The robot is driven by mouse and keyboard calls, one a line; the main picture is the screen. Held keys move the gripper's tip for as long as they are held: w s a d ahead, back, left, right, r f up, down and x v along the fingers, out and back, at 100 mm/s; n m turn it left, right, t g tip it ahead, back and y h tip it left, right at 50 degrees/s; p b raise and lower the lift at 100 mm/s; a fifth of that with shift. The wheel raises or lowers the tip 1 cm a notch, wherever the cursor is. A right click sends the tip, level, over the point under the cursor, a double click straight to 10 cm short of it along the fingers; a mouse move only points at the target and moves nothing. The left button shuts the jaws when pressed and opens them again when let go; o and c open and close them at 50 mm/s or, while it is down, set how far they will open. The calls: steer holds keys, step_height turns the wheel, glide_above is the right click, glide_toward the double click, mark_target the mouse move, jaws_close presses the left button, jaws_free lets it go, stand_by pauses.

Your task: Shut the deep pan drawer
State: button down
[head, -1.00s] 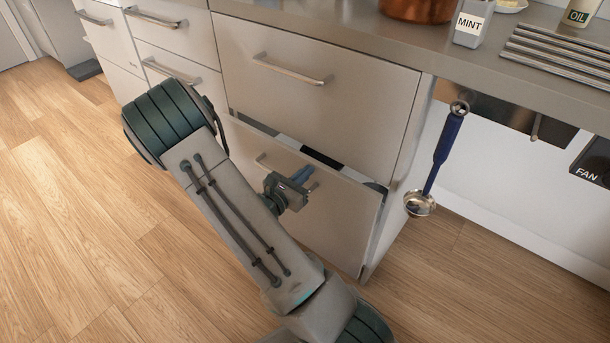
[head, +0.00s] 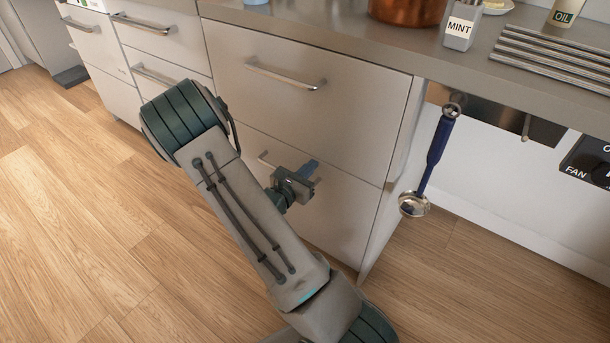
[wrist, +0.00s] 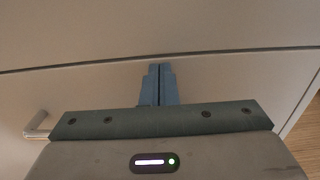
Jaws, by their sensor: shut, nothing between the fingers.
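The deep pan drawer (head: 335,215) is the lower wide drawer front under the counter. It sits flush with the drawer above it, with only a thin seam between them. Its bar handle (head: 264,158) is partly hidden behind my gripper, and the handle's end also shows in the wrist view (wrist: 38,124). My gripper (head: 308,168) is at the upper part of the drawer front, beside the handle. In the wrist view its blue fingers (wrist: 158,84) are together and empty, pointing at the front near the seam. Whether they touch it I cannot tell.
An upper drawer (head: 310,90) with a bar handle is shut above. A blue-handled ladle (head: 435,155) hangs to the right of the cabinet. A copper pot (head: 408,10) and a mint tin (head: 460,28) stand on the counter. The wooden floor (head: 80,220) at left is clear.

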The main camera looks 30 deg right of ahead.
steer(key=shift+w+d+r, duration=0.2)
steer(key=shift+d, duration=0.1)
steer(key=shift+s+a+f, duration=0.1)
steer(key=shift+s+a, duration=0.15)
steer(key=shift+a, duration=0.35)
steer(key=p+v, duration=0.3)
steer(key=v, duration=1)
steer(key=shift+s, duration=0.2)
steer(key=shift+a+f, duration=0.1)
steer(key=shift+a, duration=0.05)
